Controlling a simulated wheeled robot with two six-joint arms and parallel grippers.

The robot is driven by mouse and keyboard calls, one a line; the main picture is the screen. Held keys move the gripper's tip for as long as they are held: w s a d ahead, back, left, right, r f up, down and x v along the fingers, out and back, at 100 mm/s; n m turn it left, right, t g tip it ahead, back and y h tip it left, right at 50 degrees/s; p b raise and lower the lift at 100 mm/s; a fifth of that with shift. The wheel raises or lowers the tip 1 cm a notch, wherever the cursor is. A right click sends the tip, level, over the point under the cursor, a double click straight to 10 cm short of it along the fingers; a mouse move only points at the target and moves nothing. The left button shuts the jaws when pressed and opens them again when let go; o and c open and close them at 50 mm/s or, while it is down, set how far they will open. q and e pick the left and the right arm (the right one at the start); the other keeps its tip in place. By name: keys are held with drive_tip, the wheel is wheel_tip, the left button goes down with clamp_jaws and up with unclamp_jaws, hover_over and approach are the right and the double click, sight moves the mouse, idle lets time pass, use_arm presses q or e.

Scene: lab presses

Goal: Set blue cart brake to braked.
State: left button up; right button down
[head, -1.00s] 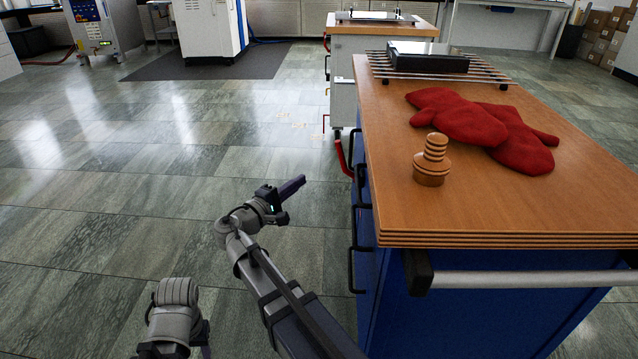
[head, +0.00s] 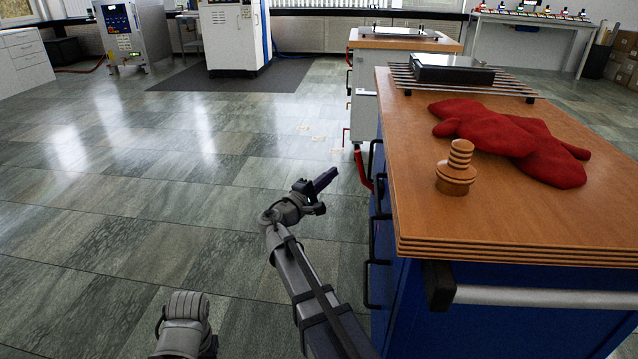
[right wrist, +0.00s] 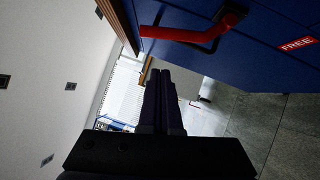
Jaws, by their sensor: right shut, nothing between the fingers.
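The blue cart (head: 400,310) stands at the right under a wooden top. Its red brake lever (head: 362,170) sticks out low on its left side near the far end. In the right wrist view the red lever (right wrist: 190,36) with a dark knob crosses the top, beside a red FREE label (right wrist: 297,44) on the blue panel. My right gripper (head: 330,176) is shut and empty, left of the cart and just short of the lever, apart from it. It shows in the wrist view (right wrist: 160,75) below the lever. Of my left arm, only the end shows at the bottom; its jaws are unclear.
A pale cart (head: 368,85) stands behind. The floor at left is clear.

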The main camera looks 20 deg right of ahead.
sight(358, 163)
drive_tip(key=shift+s+d+r+p, duration=0.1)
drive_tip(key=shift+d+r+p, duration=0.1)
drive_tip(key=shift+d, duration=0.65)
drive_tip(key=shift+s+d+r+p, duration=0.15)
drive_tip(key=shift+d+r, duration=0.05)
drive_tip(key=shift+d, duration=0.65)
drive_tip(key=shift+s+d+r+p, duration=0.1)
drive_tip(key=shift+d+r+p, duration=0.1)
drive_tip(key=shift+d, duration=0.65)
drive_tip(key=d+r+m+p, duration=0.1)
drive_tip(key=p, duration=0.1)
drive_tip(key=s+d+r+m+g+y+p, duration=0.1)
drive_tip(key=m+p, duration=0.1)
drive_tip(key=p, duration=0.1)
drive_tip(key=shift+s+d+r+p, duration=0.1)
drive_tip(key=shift+s+d+p, duration=0.1)
drive_tip(key=shift+p, duration=0.1)
drive_tip(key=shift+a, duration=0.1)
